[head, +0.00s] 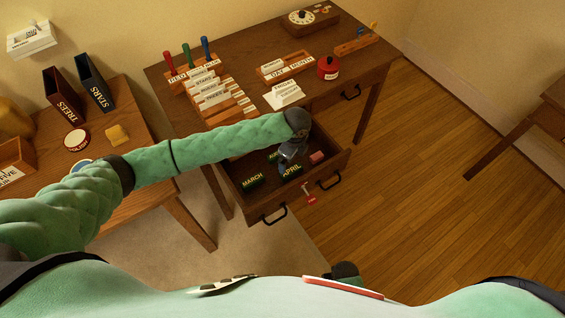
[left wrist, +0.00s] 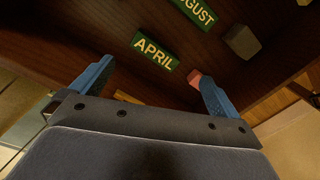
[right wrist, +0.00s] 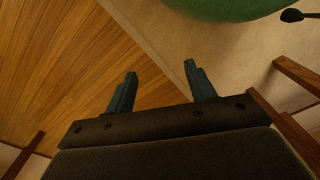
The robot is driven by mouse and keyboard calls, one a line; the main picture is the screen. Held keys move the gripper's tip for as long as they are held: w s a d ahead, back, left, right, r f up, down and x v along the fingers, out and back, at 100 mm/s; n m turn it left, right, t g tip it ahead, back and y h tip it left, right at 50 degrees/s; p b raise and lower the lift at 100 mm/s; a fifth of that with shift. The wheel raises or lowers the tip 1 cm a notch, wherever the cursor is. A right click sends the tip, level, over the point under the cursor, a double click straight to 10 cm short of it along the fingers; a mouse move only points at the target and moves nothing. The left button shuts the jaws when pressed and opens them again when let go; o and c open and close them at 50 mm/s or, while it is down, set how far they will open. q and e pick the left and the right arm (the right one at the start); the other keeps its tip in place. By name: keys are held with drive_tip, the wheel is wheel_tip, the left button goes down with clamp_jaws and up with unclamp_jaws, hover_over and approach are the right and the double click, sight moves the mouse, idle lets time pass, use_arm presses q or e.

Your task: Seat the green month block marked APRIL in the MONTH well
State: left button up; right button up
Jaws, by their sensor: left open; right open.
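The green APRIL block (head: 291,170) lies in the open desk drawer (head: 235,203). It also shows in the left wrist view (left wrist: 156,50), label readable, ahead of the fingers and apart from them. My left gripper (head: 287,165) is inside or just above the drawer, close to the block; it is open and empty, its blue fingers wide apart in the left wrist view (left wrist: 152,85). My right gripper (right wrist: 158,85) is open and empty, over the floor away from the desk. The wooden DAY and MONTH holder (head: 285,66) stands on the desk top; inside its MONTH well I cannot tell.
A green MARCH block (head: 252,182) and a pink piece (head: 317,157) lie in the drawer; an AUGUST block (left wrist: 195,12) is beside APRIL. A red key tag (head: 311,198) hangs at the drawer front. A card rack (head: 212,90), white sign (head: 284,95) and red pot (head: 328,67) stand on the desk.

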sight(291, 170)
use_arm(q)
drive_tip(key=shift+w+f+m+g, duration=0.2)
drive_tip(key=shift+f+m+g, duration=0.1)
drive_tip(key=shift+m, duration=0.4)
drive_tip(key=shift+s+d+m, duration=0.1)
drive_tip(key=shift+m, duration=0.5)
drive_tip(key=shift+s+r+m, duration=0.3)
drive_tip(key=shift+s+m, duration=0.05)
drive_tip(key=shift+m, duration=0.55)
drive_tip(key=shift+w+f, duration=0.25)
drive_tip(key=shift+f, duration=0.65)
drive_tip(key=shift+f+p, duration=0.35)
drive_tip(key=shift+s+f, duration=0.2)
drive_tip(key=shift+f, duration=0.15)
wheel_tip(291, 170, down, 3)
drive_tip(key=shift+f+p, duration=0.15)
drive_tip(key=shift+p, duration=1.05)
drive_tip(key=shift+w+f, duration=0.1)
drive_tip(key=shift+f, duration=0.7)
drive_tip(key=c, duration=0.9)
use_arm(e)
wheel_tip(291, 170, down, 8)
drive_tip(key=d+t, duration=0.1)
drive_tip(key=d, duration=0.1)
drive_tip(key=shift+w+r+t, duration=0.15)
drive_tip(key=shift+w+t, duration=0.05)
drive_tip(key=shift+t, duration=0.2)
